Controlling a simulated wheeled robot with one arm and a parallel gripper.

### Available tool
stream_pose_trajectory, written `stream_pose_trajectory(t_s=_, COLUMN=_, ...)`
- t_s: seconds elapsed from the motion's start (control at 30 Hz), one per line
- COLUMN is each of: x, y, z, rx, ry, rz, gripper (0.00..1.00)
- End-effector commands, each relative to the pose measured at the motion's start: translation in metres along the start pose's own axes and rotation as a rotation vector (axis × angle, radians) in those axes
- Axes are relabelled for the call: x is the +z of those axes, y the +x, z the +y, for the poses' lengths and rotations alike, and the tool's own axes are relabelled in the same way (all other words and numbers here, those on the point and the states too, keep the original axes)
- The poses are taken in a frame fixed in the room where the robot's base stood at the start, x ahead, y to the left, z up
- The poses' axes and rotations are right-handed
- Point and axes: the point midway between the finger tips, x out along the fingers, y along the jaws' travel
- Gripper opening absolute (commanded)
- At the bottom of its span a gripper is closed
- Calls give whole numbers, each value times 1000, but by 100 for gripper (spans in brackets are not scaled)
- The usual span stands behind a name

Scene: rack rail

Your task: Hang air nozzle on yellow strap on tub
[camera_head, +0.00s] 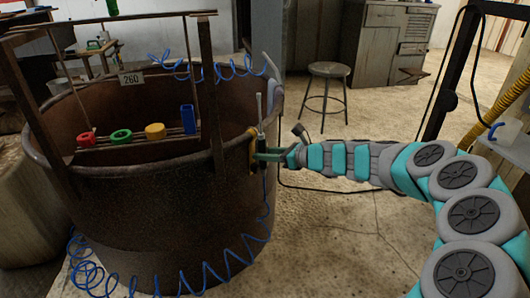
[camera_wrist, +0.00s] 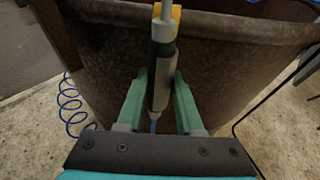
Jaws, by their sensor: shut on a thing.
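The air nozzle (camera_wrist: 161,52), with a thin grey tip and a dark and grey body, stands about upright between the green fingers of my gripper (camera_wrist: 162,90). My gripper (camera_head: 264,156) is shut on it at the outside of the brown tub (camera_head: 150,210), by the right part of its rim. The nozzle's tip (camera_head: 259,105) points up above the rim, and blue hose hangs below it. The yellow strap (camera_head: 253,150) is at the tub wall close beside the nozzle. In the wrist view the strap (camera_wrist: 176,13) is partly hidden behind the nozzle. I cannot tell whether they touch.
Blue coiled hose (camera_head: 205,279) hangs around the tub's front. A frame over the tub holds a red ring (camera_head: 86,139), a green ring (camera_head: 121,136), a yellow piece (camera_head: 155,131) and a blue block (camera_head: 188,119). A stool (camera_head: 329,72) stands behind. Floor right of the tub is mostly clear.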

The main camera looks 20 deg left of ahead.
Motion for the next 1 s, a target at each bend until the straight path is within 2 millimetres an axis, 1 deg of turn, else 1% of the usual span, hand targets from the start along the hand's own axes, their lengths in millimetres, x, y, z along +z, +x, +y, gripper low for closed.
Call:
stream_pose_trajectory(t_s=0.2, x=0, y=0, z=0, rx=0, ry=0, rz=-1, gripper=8)
stream_pose_trajectory(t_s=0.23, x=0, y=0, z=0, rx=0, ry=0, rz=-1, gripper=36)
stream_pose_trajectory(t_s=0.53, x=0, y=0, z=0, rx=0, ry=0, rz=0, gripper=70)
stream_pose_trajectory(t_s=0.83, x=0, y=-2, z=0, rx=0, ry=0, rz=0, gripper=70)
stream_pose_trajectory(t_s=1.0, x=1, y=-18, z=-2, rx=-3, ry=0, rz=-2, gripper=70)
